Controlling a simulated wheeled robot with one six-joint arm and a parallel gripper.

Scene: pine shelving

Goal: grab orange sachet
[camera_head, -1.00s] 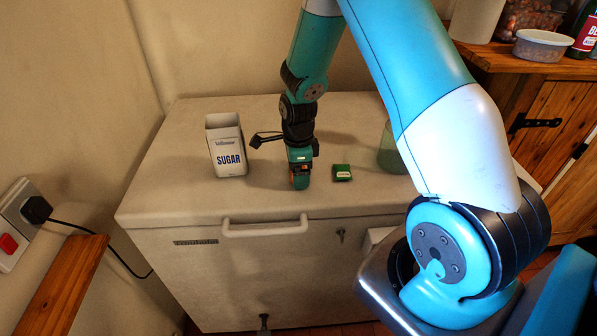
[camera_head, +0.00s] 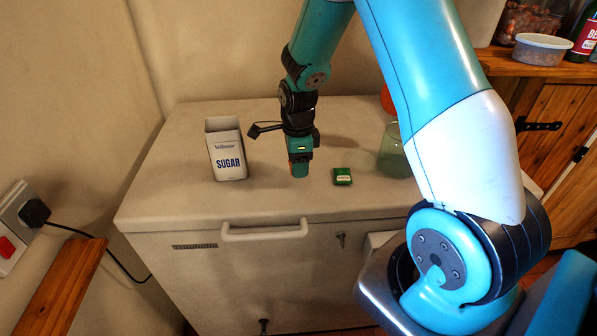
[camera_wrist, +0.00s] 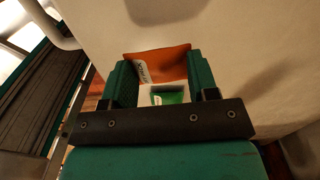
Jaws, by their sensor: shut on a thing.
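Most of the sachet is hidden there. Whether it touches the lid is hard to tell.
A white sugar tin (camera_head: 227,150) stands left of my gripper on the chest lid (camera_head: 180,190). A small green packet (camera_head: 342,176) lies close on the right. A green glass jar (camera_head: 392,152) stands farther right, partly behind my arm. The lid's front is clear.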

